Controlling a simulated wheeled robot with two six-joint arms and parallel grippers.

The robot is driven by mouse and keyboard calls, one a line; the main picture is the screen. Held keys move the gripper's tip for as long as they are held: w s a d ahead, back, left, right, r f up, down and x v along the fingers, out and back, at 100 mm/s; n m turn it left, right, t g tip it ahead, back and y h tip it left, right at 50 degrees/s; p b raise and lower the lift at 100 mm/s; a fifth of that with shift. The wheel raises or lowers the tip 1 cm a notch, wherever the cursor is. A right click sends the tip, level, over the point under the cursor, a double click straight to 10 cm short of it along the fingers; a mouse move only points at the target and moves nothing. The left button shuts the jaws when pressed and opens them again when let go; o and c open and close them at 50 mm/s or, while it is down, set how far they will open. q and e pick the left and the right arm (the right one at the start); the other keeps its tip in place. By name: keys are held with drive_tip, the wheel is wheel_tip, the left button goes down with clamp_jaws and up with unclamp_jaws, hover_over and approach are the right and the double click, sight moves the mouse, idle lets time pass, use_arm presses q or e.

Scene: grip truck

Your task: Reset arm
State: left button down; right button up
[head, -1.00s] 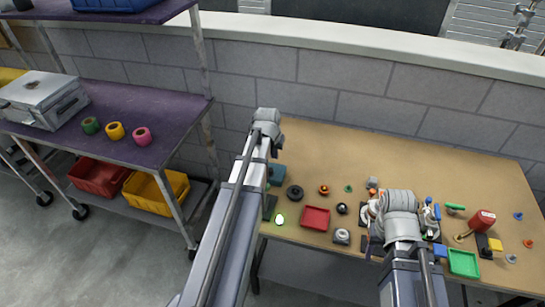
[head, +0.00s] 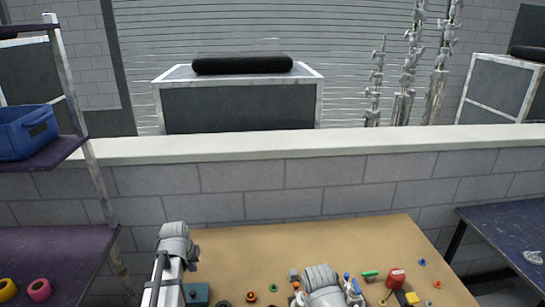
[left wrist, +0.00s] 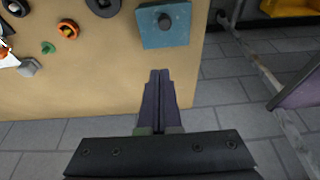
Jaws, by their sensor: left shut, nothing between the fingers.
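My left gripper (left wrist: 160,78) shows in the left wrist view with its two dark fingers together and nothing between them. My right arm (head: 322,280) stands over the middle of the table (head: 300,242). Its gripper fingers are hidden from view.
Small parts lie on the table, including an orange ring (left wrist: 68,28), a red can (head: 396,277) and a green piece (head: 370,273). A purple shelf (head: 60,250) stands at the left, a dark table (head: 505,230) at the right. A grey block wall (head: 250,190) runs behind.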

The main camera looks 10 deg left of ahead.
use_arm(q)
drive_tip(key=s+d+m+g, duration=0.1)
drive_tip(key=s+d+m, duration=0.1)
drive_tip(key=s+d, duration=0.3)
drive_tip(key=s+d+m+g, duration=0.1)
drive_tip(key=s+d, duration=0.5)
drive_tip(key=d, duration=0.8)
drive_tip(key=s+d+f+m+g, duration=0.1)
drive_tip(key=s+d+m+g, duration=0.1)
drive_tip(key=s+d, duration=0.3)
drive_tip(key=d+m, duration=0.1)
drive_tip(key=d, duration=0.3)
drive_tip(key=shift+s+d+y, duration=0.25)
drive_tip(key=shift+d+y, duration=0.05)
drive_tip(key=shift+d, duration=0.05)
